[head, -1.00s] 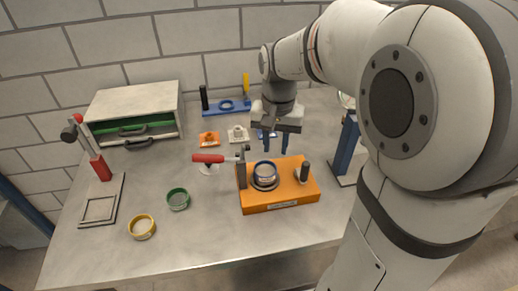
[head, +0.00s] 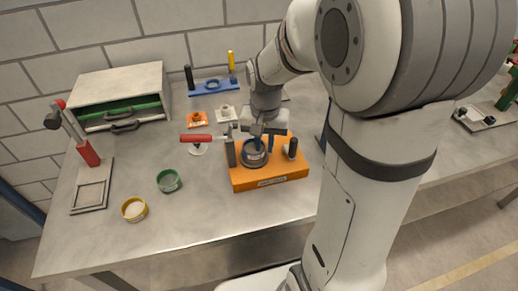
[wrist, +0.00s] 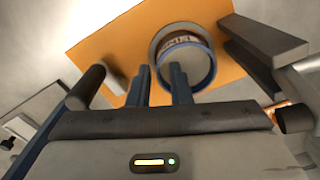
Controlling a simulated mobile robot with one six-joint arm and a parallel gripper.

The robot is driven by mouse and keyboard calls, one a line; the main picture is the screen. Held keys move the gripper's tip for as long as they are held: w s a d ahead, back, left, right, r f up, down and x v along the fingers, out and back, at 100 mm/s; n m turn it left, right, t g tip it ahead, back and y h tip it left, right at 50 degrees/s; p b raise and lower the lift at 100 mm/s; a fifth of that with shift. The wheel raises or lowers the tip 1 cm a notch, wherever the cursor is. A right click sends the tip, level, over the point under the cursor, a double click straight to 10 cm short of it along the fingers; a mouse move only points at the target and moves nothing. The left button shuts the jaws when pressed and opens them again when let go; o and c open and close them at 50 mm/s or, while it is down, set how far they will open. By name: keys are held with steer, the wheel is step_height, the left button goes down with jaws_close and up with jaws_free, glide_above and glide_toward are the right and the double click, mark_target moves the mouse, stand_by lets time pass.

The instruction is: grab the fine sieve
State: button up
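A blue-rimmed round sieve (head: 254,157) sits in the holder of an orange stand (head: 275,180). It also shows in the wrist view (wrist: 207,68), with a small label I cannot read surely. A green sieve (head: 169,181) and a yellow sieve (head: 134,209) lie on the table to the left; which one is the fine sieve I cannot tell. My gripper (head: 264,143) points down just above the blue sieve. In the wrist view its two fingers (wrist: 161,72) are apart with nothing seen between them. One finger overlaps the sieve's rim; whether they touch is unclear.
A red-handled clamp (head: 200,138) stands at the orange stand's left edge, and a dark knob (head: 292,149) at its right. A cabinet with a green drawer (head: 120,92) and a blue rack (head: 212,87) stand at the back.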

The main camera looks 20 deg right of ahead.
jaws_close()
steer(key=shift+r, duration=0.1)
